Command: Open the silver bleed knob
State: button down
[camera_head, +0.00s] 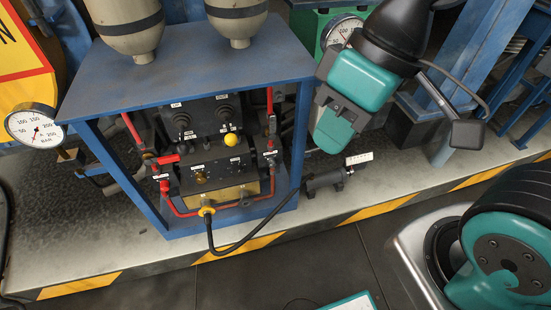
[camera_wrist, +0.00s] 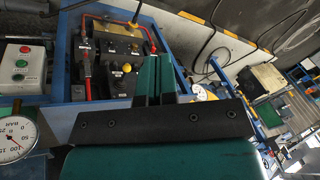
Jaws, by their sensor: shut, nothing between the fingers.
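The black valve block (camera_head: 218,172) sits inside a blue frame in the head view. It carries a yellow knob (camera_head: 230,139), a brass-coloured knob (camera_head: 200,177) and a small greyish knob (camera_head: 235,160), which may be the silver bleed knob; the picture is too small to be sure. In the wrist view the block (camera_wrist: 128,82) appears turned, with the yellow knob (camera_wrist: 126,67) near its middle. My gripper (camera_wrist: 157,62) is shut and empty, its two teal fingers together in front of the block's right part. Fingertip contact cannot be told.
The blue frame (camera_head: 190,62) has a broad top and upright posts around the block. Red pipes (camera_head: 180,210) run along its sides. A black hose (camera_head: 238,248) leads to a black cylinder (camera_head: 325,181). A pressure gauge (camera_head: 34,128) stands left; a button box (camera_wrist: 22,66) shows in the wrist view.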

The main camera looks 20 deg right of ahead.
aim_at(271, 161)
jog(key=z, duration=2.1)
jog(key=k, duration=1)
jog(key=u, duration=1.55)
jog(key=i, duration=0.5)
